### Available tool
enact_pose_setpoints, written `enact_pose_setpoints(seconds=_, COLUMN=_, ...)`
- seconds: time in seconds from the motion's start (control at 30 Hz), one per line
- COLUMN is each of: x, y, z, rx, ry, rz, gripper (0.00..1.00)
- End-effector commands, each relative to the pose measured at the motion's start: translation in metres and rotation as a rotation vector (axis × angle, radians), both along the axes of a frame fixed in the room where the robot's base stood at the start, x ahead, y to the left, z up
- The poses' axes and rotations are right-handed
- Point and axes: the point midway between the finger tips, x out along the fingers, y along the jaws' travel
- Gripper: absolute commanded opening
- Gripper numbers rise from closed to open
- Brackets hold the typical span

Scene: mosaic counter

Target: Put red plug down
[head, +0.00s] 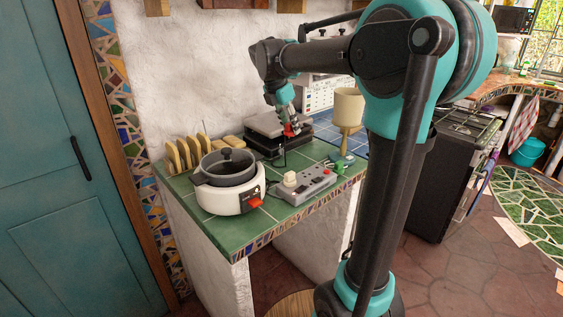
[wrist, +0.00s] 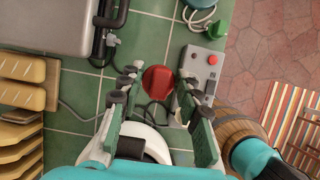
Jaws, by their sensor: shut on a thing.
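My gripper (wrist: 158,82) is shut on the red plug (wrist: 158,79), which sits between the fingertips in the wrist view. In the head view my gripper (head: 290,128) is over the back of the green tiled counter (head: 215,227), in front of the grill, with a bit of the red plug (head: 291,131) showing. A dark cord hangs below it. The grey power strip (head: 318,180) lies nearer the front edge, with a pale plug (head: 290,180) at its left end. The strip (wrist: 207,60) is right of the plug in the wrist view.
A white cooker with a dark pot (head: 228,201) stands at the front left. Bread slices (head: 186,151) stand behind it. The dark grill (head: 268,143) is at the back. A green item (head: 343,165) lies near the right edge. Bare tiles show between grill and strip.

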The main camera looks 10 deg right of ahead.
Motion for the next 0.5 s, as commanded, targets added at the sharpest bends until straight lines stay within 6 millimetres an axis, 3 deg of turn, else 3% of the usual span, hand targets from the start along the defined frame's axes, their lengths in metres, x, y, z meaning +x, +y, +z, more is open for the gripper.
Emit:
enact_pose_setpoints(seconds=0.3, x=0.001, y=0.000, z=-0.077, rx=0.000, ry=0.000, rz=0.000, gripper=0.05)
enact_pose_setpoints(seconds=0.5, x=0.001, y=0.000, z=-0.103, rx=0.000, ry=0.000, rz=0.000, gripper=0.05)
